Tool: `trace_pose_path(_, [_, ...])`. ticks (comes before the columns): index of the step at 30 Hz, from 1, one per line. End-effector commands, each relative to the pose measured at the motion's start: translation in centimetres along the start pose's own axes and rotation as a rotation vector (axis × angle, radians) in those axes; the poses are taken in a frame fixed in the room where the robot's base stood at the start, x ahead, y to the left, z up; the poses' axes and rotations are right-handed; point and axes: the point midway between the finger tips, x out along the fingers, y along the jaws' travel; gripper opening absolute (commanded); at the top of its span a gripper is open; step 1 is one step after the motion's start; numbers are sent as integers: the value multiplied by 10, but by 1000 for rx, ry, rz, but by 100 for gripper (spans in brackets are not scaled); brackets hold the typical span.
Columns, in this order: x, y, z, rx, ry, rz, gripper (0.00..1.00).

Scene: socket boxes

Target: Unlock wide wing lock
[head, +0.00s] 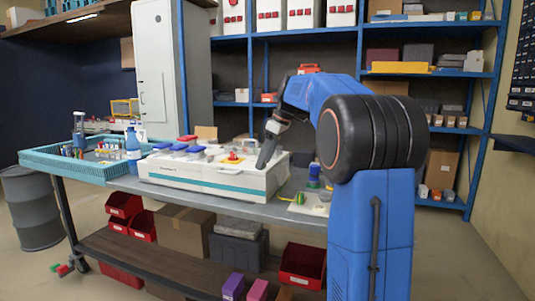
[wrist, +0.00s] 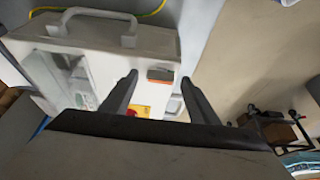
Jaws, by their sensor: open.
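The long white socket box (head: 205,176) stands on the grey workbench, with blue and red covers on its top left and a yellow-and-red switch (head: 233,157) nearer its right. My gripper (head: 264,163) points down at the box's right end. In the wrist view, my gripper (wrist: 159,77) is open, its two dark fingers apart with nothing held between them. Beyond the fingertips, an orange-red part (wrist: 160,76) shows on a white box with a handle (wrist: 98,28). A yellow-and-red part shows low between the fingers. I cannot make out the wide wing lock for certain.
A teal tray (head: 95,170) with small items and a blue bottle (head: 133,142) stand left of the box. A small board with yellow cable (head: 309,203) lies at the right. Blue shelving (head: 340,75) stands behind. A grey barrel (head: 33,208) stands left.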

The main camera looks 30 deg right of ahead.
Motion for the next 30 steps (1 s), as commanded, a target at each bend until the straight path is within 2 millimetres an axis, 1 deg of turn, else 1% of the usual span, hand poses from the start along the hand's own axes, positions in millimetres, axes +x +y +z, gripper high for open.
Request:
trace_pose_path(4, [-10, 1, 0, 1, 1, 2, 55])
trace_pose_path(7, [-25, 1, 0, 1, 1, 2, 55])
trace_pose_path(24, [-136, 2, 0, 0, 1, 3, 55])
trace_pose_path(30, [-163, 1, 0, 0, 0, 2, 55])
